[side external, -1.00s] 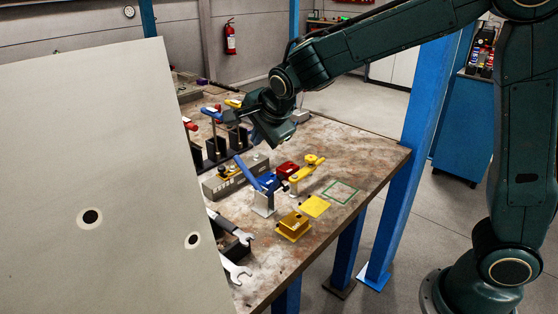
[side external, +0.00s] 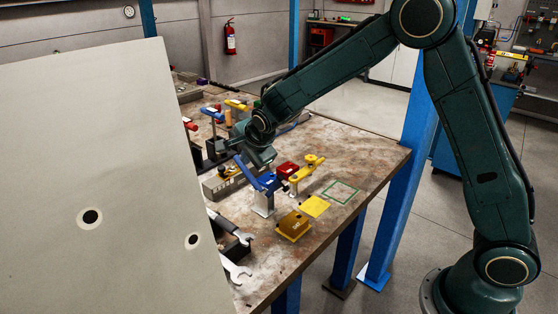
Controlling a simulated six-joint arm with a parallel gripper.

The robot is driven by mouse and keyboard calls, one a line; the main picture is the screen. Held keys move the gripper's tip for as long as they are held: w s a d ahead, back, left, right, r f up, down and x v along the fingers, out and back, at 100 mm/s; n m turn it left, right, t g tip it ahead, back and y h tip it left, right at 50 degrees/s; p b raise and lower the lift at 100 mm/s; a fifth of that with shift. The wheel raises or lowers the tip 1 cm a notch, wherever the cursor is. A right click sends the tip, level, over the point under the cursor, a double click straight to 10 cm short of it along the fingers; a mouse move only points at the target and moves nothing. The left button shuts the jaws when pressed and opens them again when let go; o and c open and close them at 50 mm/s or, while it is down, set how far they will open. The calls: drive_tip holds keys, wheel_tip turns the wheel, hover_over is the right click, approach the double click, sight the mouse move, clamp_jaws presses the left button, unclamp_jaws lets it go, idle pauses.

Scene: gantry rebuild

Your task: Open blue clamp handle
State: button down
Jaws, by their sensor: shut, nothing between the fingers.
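The blue clamp (side external: 264,190) stands on a light metal block near the middle of the workbench. Its blue handle slants up and to the left. My gripper (side external: 234,142) is just above and behind the clamp, near the upper end of the handle, and points left. It is shut and empty. I cannot tell whether it touches the handle. My wrist hides part of the bench behind the clamp.
A red block (side external: 287,170) and a yellow clamp (side external: 306,172) stand to the right of the blue clamp. A yellow bracket (side external: 293,226), a yellow square (side external: 315,206) and a green outline (side external: 341,192) lie in front. Wrenches (side external: 236,268) lie front left. A large pale panel (side external: 90,130) blocks the left side.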

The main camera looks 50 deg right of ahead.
sight(243, 167)
drive_tip(key=shift+x, duration=0.85)
drive_tip(key=shift+x, duration=0.95)
drive_tip(key=shift+w+a, duration=0.1)
drive_tip(key=shift+r, duration=0.15)
drive_tip(key=w+r+v, duration=0.1)
drive_tip(key=w+v, duration=0.1)
drive_tip(key=v, duration=1.2)
drive_tip(key=shift+r, duration=0.25)
